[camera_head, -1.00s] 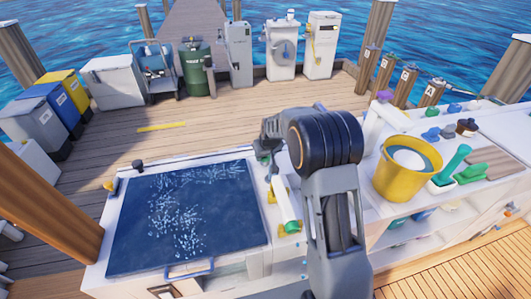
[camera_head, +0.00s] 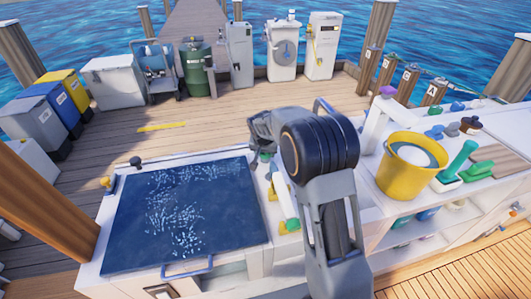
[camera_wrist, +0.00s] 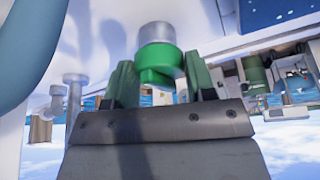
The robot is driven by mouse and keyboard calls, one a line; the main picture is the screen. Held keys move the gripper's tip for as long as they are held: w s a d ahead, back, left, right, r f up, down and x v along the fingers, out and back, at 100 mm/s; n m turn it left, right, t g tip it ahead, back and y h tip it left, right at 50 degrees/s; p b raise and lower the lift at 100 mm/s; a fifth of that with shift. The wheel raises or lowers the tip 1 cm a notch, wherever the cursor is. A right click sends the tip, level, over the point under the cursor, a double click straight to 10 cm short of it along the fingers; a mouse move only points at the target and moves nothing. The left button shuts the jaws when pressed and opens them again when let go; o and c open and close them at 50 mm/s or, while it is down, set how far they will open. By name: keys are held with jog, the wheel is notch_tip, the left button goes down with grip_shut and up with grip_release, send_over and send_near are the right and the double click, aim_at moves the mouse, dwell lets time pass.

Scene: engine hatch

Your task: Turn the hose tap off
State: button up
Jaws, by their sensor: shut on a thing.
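My gripper (camera_head: 264,154) reaches down beside the right edge of the blue hatch, and its fingertips are small and partly hidden in the head view. In the wrist view, the two green fingers of my gripper (camera_wrist: 159,80) are shut on a round green knob (camera_wrist: 157,74) with a silver-grey cylinder (camera_wrist: 155,33) above it in the picture. The knob looks like the hose tap's handle, but no label shows. Whether water runs from it cannot be told.
The wet blue hatch panel (camera_head: 180,225) lies left of my arm. A white and green tube-like item (camera_head: 284,203) lies close by. A yellow bucket (camera_head: 408,178) and green scrubber (camera_head: 457,160) stand on the right counter. A grey pipe fitting (camera_wrist: 73,95) stands left of my gripper.

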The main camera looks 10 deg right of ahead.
dwell(0.4)
jog(key=o, duration=0.9)
jog(key=v, duration=1.4)
jog(key=shift+p, duration=0.35)
jog(key=shift+f, duration=0.1)
